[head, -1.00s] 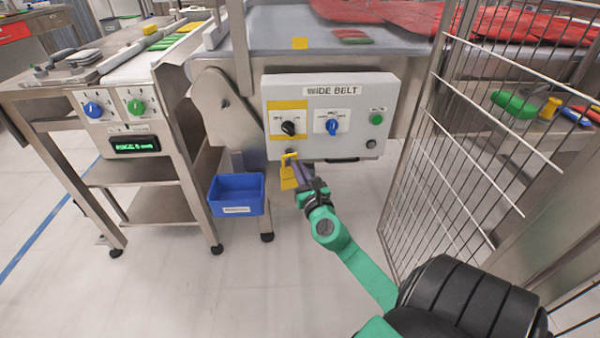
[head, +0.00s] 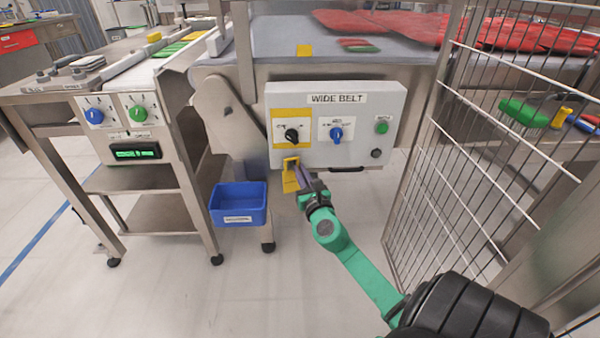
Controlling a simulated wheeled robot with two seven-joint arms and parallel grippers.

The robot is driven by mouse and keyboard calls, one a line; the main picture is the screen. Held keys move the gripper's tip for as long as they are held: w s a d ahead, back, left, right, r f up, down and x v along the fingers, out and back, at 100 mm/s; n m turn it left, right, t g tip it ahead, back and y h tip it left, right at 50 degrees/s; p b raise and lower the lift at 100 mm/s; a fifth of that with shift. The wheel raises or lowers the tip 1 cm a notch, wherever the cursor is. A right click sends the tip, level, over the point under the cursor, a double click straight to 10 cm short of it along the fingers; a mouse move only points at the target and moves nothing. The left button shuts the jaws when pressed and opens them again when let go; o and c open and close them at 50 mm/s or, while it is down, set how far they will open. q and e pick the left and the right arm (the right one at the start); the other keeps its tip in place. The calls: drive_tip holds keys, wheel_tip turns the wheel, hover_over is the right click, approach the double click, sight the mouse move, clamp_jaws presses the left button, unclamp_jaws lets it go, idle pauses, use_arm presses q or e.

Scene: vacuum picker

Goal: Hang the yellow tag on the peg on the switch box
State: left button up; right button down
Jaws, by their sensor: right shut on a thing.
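The switch box (head: 355,150) is a light grey panel labelled WIDE BELT, with a black rotary switch (head: 291,135) on a yellow plate at its left. The yellow tag (head: 290,181) is at the box's lower left edge, below the black switch. My right gripper (head: 298,174) is shut on the tag, reaching in from the lower right. The peg is not clearly visible; the tag and fingers cover that spot. I cannot tell whether the tag touches the peg. My left gripper is not in view.
A blue bin (head: 238,204) hangs just left of the tag. A wire mesh fence (head: 470,160) stands close on the right of my arm. The conveyor (head: 290,38) with red items is above the box. Floor below is clear.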

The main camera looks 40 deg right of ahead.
drive_tip(key=shift+s, duration=0.1)
drive_tip(key=c, duration=0.9)
unclamp_jaws()
drive_tip(key=shift+s, duration=0.1)
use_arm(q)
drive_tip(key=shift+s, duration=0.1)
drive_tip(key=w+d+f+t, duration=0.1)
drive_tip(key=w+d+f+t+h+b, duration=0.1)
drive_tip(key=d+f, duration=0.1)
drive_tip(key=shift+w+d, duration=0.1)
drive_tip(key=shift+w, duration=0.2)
use_arm(e)
drive_tip(key=r+v, duration=0.1)
drive_tip(key=v, duration=1.3)
drive_tip(key=shift+s+f, duration=0.3)
drive_tip(key=shift+f, duration=0.1)
